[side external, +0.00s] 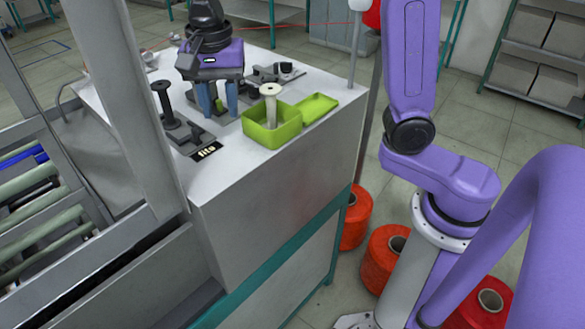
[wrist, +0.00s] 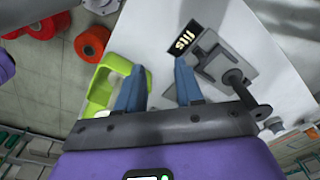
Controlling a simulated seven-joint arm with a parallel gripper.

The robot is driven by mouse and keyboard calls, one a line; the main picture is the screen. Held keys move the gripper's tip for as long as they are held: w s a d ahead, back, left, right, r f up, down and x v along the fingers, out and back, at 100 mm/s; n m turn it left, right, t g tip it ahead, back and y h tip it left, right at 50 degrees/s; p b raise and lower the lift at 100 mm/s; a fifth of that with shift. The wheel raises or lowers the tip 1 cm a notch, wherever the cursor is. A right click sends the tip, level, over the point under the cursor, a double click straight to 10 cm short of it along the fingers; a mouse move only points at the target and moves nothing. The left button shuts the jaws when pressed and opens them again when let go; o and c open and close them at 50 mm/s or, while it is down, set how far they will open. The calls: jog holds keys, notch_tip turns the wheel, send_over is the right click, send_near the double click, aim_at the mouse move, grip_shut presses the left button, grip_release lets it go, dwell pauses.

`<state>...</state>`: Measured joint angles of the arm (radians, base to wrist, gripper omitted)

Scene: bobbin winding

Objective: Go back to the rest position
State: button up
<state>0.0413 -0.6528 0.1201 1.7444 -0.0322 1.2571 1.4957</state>
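My gripper (side external: 217,100) hangs over the white worktop, fingers pointing down, between the dark bobbin stand and the green box. Its two blue fingers are apart with nothing between them, as the wrist view (wrist: 160,85) also shows. A dark spool on a spindle (side external: 163,100) stands on a grey base to its left; that spindle also shows at the right of the wrist view (wrist: 240,85). A pale bobbin (side external: 270,105) stands upright in the green box (side external: 260,132), right of my gripper. In the wrist view the green box (wrist: 98,90) is partly hidden by the left finger.
A black "fils" label (side external: 207,151) is near the worktop's front edge. A vertical post (side external: 356,45) rises at the worktop's right corner. Orange-red spools (side external: 385,258) stand on the floor. A frame with rollers (side external: 40,215) is at left.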

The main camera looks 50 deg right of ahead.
jog(key=s+d+f+n, duration=0.2)
jog(key=s+d+n, duration=0.2)
jog(key=s+n, duration=0.3)
jog(key=s+d+f+n, duration=0.3)
jog(key=s+d+n, duration=0.1)
jog(key=s+n, duration=0.4)
jog(key=s+d+f+n, duration=0.3)
jog(key=s+d+n, duration=0.1)
jog(key=s+n, duration=0.3)
jog(key=shift+s+d+f+n+y, duration=0.25)
jog(key=shift+s+d+n+y, duration=0.05)
jog(key=shift+s, duration=0.95)
